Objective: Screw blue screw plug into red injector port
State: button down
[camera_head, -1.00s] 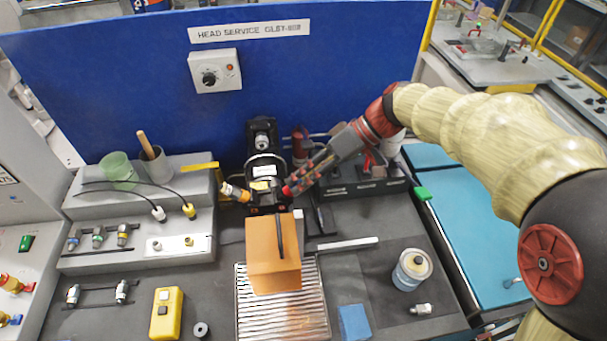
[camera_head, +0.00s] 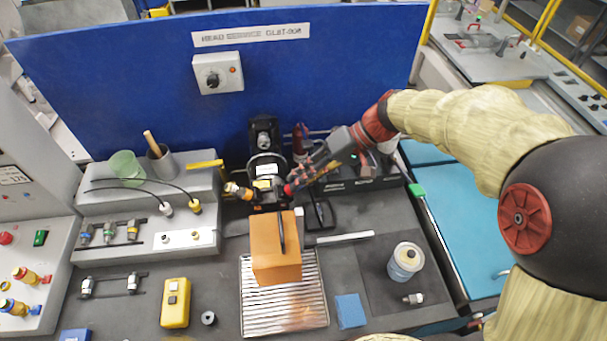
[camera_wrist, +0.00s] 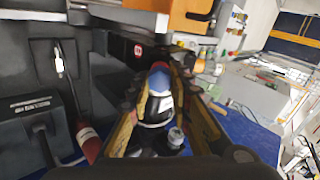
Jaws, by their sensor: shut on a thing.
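My gripper (camera_head: 297,185) reaches in from the right to the black head unit (camera_head: 266,168) at the middle of the bench. In the wrist view, my gripper (camera_wrist: 160,84) is shut on the blue screw plug (camera_wrist: 160,80), a small blue piece between the yellow-edged fingertips. A small red part, seemingly the red injector port (camera_head: 288,190), shows right at the fingertips on the unit's side. The plug and port are close together. The fingers and the small size hide whether the threads are engaged.
An orange block (camera_head: 275,250) stands just in front of the unit, above a ribbed metal tray (camera_head: 285,310). A stepped grey fixture with cables (camera_head: 150,220) is at left. A white canister (camera_head: 406,262) stands on a dark mat at right. A blue panel (camera_head: 330,70) closes the back.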

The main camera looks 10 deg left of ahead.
jog(key=shift+r+m+p, duration=0.1)
jog(key=shift+m+p, duration=0.8)
jog(key=shift+p, duration=0.25)
jog(key=shift+m, duration=0.4)
jog(key=shift+m+p, duration=0.4)
jog(key=shift+p, duration=0.4)
jog(key=shift+m+p, duration=0.7)
jog(key=shift+p, duration=0.25)
jog(key=shift+m+p, duration=1.5)
jog(key=shift+p, duration=0.25)
jog(key=shift+m+p, duration=0.6)
jog(key=shift+p, duration=0.1)
jog(key=shift+m+p, duration=0.4)
jog(key=shift+p, duration=0.05)
jog(key=shift+m+p, duration=1.9)
jog(key=shift+p, duration=0.35)
jog(key=shift+m+p, duration=0.45)
jog(key=shift+m, duration=0.05)
